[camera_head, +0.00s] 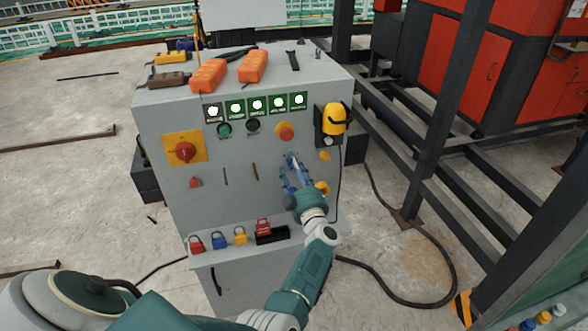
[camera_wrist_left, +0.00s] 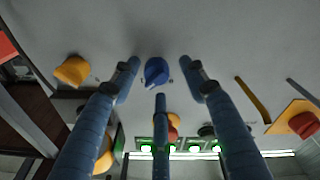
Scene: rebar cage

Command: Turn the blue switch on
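The blue switch (camera_wrist_left: 156,72) is a round rotary knob on the cabinet's sloped grey front panel (camera_head: 225,210). In the wrist view it sits between the fingertips of my left gripper (camera_wrist_left: 160,75). Two fingers flank it with clear gaps and the third reaches up from below. Small marks flank the knob but are too small to read. In the head view my left gripper (camera_head: 292,168) is at the panel's right half, fingers spread, and the knob cannot be told apart from the blue fingers. My right gripper is not in view.
A yellow knob (camera_head: 324,156) and a yellow-black padlock-like device (camera_head: 334,119) are close right of the gripper. A red emergency button (camera_head: 285,132) and lit green indicators (camera_head: 257,105) are above. A red rotary switch (camera_head: 184,152) is left. Padlocks (camera_head: 219,240) line the lower ledge.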

